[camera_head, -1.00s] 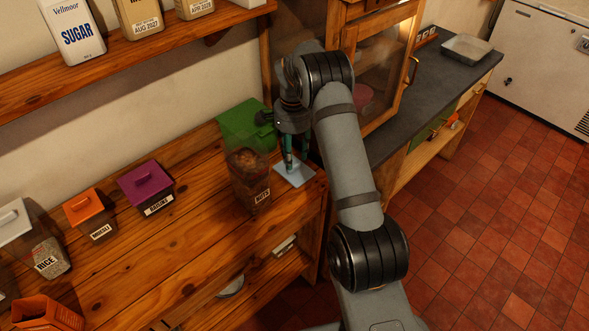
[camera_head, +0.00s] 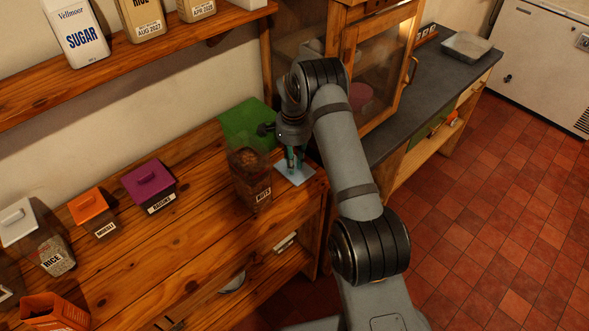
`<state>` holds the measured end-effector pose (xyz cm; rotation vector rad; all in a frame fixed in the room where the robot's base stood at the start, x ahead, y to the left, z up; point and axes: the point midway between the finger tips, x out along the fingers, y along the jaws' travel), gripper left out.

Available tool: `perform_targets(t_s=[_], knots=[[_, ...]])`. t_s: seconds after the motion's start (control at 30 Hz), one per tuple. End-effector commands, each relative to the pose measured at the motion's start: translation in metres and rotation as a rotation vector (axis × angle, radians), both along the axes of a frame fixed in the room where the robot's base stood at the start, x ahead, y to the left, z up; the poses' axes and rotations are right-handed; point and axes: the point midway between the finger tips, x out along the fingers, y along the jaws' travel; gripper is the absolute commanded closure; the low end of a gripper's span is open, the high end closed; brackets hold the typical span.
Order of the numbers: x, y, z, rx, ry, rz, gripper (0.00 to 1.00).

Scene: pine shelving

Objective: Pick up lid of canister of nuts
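The nuts canister (camera_head: 248,185) is clear, stands open-topped on the pine counter and has a "NUTS" label. A light blue flat lid (camera_head: 297,174) lies on the counter just right of it; I take it to be the canister's lid. My gripper (camera_head: 293,165) points down over this lid, with its teal-tinted fingers at the lid's middle. The fingers hide the lid's handle. I cannot tell whether they are closed on it. The lid appears to rest on the counter.
A green box (camera_head: 246,125) stands close behind the canister. Containers with purple (camera_head: 148,180), orange (camera_head: 88,206) and white (camera_head: 17,221) lids stand to the left. A glass-doored cabinet (camera_head: 375,65) rises behind my arm. The counter's front middle is clear.

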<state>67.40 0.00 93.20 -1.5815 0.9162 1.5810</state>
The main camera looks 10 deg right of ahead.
Motion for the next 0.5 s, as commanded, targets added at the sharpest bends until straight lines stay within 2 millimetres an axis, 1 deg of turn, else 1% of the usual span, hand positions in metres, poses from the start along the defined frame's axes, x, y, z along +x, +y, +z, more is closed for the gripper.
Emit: perform_targets(t_s=[0.03,0.23,0.5], knots=[[0.0,0.0,0.0001,0.0,0.0,0.0,0.88],[0.0,0.0,0.0001,0.0,0.0,0.0,1.0],[0.0001,0.0,0.0003,0.0,0.0,0.0,1.0]])
